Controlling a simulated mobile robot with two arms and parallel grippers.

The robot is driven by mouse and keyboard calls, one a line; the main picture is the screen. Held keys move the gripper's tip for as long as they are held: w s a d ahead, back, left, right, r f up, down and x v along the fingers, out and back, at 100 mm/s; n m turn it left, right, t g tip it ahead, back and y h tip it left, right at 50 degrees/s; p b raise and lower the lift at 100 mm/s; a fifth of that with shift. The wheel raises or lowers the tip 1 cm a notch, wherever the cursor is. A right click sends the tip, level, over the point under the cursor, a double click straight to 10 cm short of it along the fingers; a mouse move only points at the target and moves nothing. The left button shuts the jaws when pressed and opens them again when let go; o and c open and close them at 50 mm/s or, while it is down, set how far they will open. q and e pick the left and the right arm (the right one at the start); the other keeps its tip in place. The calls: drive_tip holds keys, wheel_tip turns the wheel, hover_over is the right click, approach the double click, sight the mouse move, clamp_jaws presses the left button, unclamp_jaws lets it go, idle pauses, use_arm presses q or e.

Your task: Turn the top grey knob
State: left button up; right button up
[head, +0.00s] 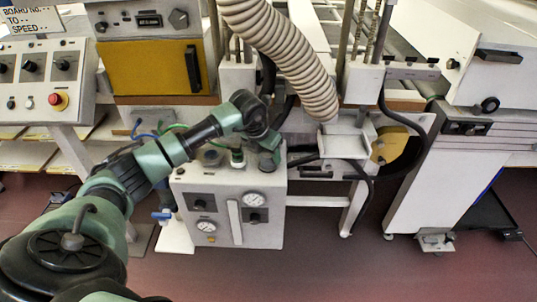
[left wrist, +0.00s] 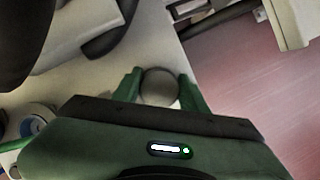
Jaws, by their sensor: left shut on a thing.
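The top grey knob (left wrist: 159,87) shows in the left wrist view as a round grey cap between my two green fingers. My left gripper (left wrist: 160,90) is shut on it, with one finger on each side. How far the knob is turned cannot be told. My right gripper is not in view.
A green-topped fitting (head: 237,157) stands on the box beside my gripper. A ribbed hose (head: 290,62) hangs behind. Red floor lies open in front.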

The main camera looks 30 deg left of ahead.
use_arm(q)
drive_tip(key=shift+f+m+b, duration=0.15)
drive_tip(key=shift+m+b, duration=0.25)
drive_tip(key=shift+m+h, duration=0.4)
drive_tip(key=shift+m, duration=0.2)
drive_tip(key=shift+r, duration=0.2)
drive_tip(key=o, duration=1.4)
drive_tip(key=shift+c, duration=0.2)
drive_tip(key=b+v, duration=0.1)
drive_tip(key=v, duration=0.6)
drive_tip(key=shift+r, duration=0.35)
drive_tip(key=shift+s, duration=0.15)
